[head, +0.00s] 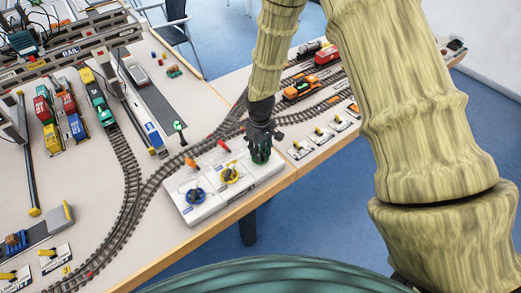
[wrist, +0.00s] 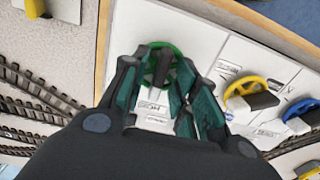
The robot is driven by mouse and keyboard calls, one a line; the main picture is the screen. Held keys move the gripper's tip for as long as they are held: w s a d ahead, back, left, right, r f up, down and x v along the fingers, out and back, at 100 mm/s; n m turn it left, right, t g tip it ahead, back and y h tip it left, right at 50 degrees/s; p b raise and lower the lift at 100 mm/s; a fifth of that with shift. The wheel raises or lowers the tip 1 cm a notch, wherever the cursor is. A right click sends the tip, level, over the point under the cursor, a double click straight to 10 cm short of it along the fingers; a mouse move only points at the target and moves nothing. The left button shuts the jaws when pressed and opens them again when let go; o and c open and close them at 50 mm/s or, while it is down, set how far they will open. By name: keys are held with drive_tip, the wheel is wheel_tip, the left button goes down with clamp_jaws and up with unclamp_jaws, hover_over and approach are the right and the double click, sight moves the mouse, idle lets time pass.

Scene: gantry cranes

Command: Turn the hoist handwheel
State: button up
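A white control box (head: 205,210) on the table bears three handwheels: blue (head: 195,196), yellow (head: 230,175) and green (head: 260,157). The labels are too small to read surely, so I cannot tell which wheel is the hoist one. My gripper (head: 262,138) points down over the green wheel at the box's right end and partly hides it. In the wrist view, the green handwheel (wrist: 158,44) with its dark grip bar shows between and just beyond the fingertips of my gripper (wrist: 157,72). The fingers are apart; contact cannot be told. The yellow (wrist: 240,92) and blue (wrist: 298,109) wheels lie right.
Red and orange levers (head: 223,146) stand on the box behind the wheels. Model tracks (head: 125,165) with trains curve past its left and back. Small yellow-handled switches (head: 318,132) line the table to its right. The table's wooden front edge (head: 225,222) runs close by.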

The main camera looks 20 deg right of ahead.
clamp_jaws()
drive_tip(key=shift+n, duration=0.3)
drive_tip(key=n, duration=0.4)
drive_tip(key=shift+n+p, duration=0.65)
drive_tip(key=shift+n, duration=1.85)
drive_tip(key=shift+w, duration=0.1)
drive_tip(key=shift+o, duration=1.2)
unclamp_jaws()
